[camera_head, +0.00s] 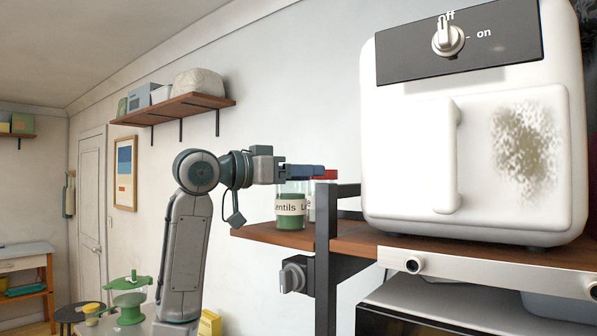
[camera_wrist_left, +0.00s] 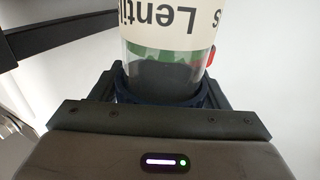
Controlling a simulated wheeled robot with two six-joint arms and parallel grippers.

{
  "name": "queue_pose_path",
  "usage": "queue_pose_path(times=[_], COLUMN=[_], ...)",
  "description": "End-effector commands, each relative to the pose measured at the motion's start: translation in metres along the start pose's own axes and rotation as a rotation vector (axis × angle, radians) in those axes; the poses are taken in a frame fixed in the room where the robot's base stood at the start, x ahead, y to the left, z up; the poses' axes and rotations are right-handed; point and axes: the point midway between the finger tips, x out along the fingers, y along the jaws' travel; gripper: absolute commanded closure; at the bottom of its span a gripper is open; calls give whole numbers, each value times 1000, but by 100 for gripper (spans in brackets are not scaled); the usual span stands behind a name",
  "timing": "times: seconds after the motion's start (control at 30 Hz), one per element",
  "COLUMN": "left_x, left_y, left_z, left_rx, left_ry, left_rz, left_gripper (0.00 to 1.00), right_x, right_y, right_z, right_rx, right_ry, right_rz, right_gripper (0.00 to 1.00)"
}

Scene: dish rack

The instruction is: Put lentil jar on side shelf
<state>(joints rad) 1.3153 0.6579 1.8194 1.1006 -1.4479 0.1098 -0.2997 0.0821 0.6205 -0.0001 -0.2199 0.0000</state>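The lentil jar (camera_head: 291,208) is clear glass with a white label and green contents. It is upright at the left end of the wooden side shelf (camera_head: 262,235); I cannot tell whether its base touches the wood. My left gripper (camera_head: 303,171) is at the jar's top, closed around it. In the left wrist view the jar (camera_wrist_left: 168,60) appears upside down between the fingers, with dark blue at its gripped end. A second labelled jar with a red lid (camera_head: 330,174) stands just behind, partly hidden. My right gripper is not in view.
A black metal post (camera_head: 326,250) rises close to the right of the jars. A large white appliance (camera_head: 480,130) fills the shelf's right side. A grey fitting (camera_head: 293,275) sits below the shelf. A wall shelf (camera_head: 172,108) hangs at the upper left.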

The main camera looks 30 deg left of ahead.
Motion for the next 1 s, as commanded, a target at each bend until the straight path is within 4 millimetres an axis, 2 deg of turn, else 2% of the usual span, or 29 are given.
queue_pose_path(times=[0.03,0.1,0.37,0.47,0.57,0.8,1.0], left_x=[0,0,0,-6,-21,-70,-100], left_y=[0,0,0,0,-1,-1,0], left_z=[0,0,1,2,3,4,2], left_rx=[0,0,0,1,2,3,1], left_ry=[0,0,-2,0,1,3,0], left_rz=[0,0,0,-1,-3,-5,-2], left_gripper=[21,11,11,11,11,11,11], right_x=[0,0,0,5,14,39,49], right_y=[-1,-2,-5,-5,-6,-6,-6], right_z=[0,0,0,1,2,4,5], right_rx=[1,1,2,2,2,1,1], right_ry=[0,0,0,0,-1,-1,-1], right_rz=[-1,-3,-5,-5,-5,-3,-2], right_gripper=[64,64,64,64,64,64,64])
